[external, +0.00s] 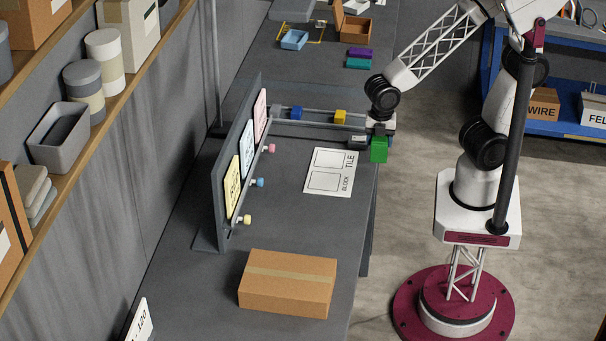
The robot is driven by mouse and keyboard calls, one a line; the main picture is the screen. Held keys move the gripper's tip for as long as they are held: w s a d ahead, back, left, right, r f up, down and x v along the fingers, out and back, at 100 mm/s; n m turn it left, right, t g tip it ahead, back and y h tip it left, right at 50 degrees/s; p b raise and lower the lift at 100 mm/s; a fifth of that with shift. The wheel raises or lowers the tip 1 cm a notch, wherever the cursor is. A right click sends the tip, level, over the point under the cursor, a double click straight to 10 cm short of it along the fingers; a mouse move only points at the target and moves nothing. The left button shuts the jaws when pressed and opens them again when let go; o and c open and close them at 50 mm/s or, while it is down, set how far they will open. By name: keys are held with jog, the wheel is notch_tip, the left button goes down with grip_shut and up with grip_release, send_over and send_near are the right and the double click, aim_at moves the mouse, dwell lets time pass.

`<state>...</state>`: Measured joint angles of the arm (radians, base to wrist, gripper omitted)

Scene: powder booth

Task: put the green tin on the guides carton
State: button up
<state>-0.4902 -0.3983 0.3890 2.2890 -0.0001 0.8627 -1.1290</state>
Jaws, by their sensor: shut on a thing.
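The green tin (379,150) is a small bright green block-shaped thing near the right edge of the grey bench. My gripper (380,136) is shut on its top, and the tin hangs below the gripper. Whether the tin touches the bench is hard to tell. A closed brown carton (288,286) with a tape strip lies at the front of the bench, well apart from the tin. No word "guides" is readable on it, so I cannot tell if it is the guides carton. Its top is bare.
A white card (331,172) marked TILE and BLOCK lies beside the tin. An upright panel (236,165) with coloured cards and knobs stands left. A rail (318,117) with blue and yellow blocks runs behind. Cartons marked WIRE (543,105) and FEL (594,111) sit on a blue shelf.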

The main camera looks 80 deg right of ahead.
jog(key=w+a+r, duration=0.2)
jog(key=w+a, duration=0.1)
jog(key=a, duration=1.2)
jog(key=w+a+r, duration=0.2)
jog(key=w+a, duration=0.1)
jog(key=a, duration=1.2)
jog(key=w+a+r, duration=0.1)
jog(key=w+a, duration=0.2)
jog(key=a, duration=1.2)
jog(key=shift+a+r+m, duration=0.2)
jog(key=shift+r+m, duration=0.1)
jog(key=shift+r, duration=0.1)
jog(key=shift+w+a, duration=0.1)
jog(key=shift+w, duration=0.05)
send_near(288, 275)
jog(key=shift+f, duration=0.1)
jog(key=shift+f, duration=1.7)
jog(key=shift+f, duration=0.1)
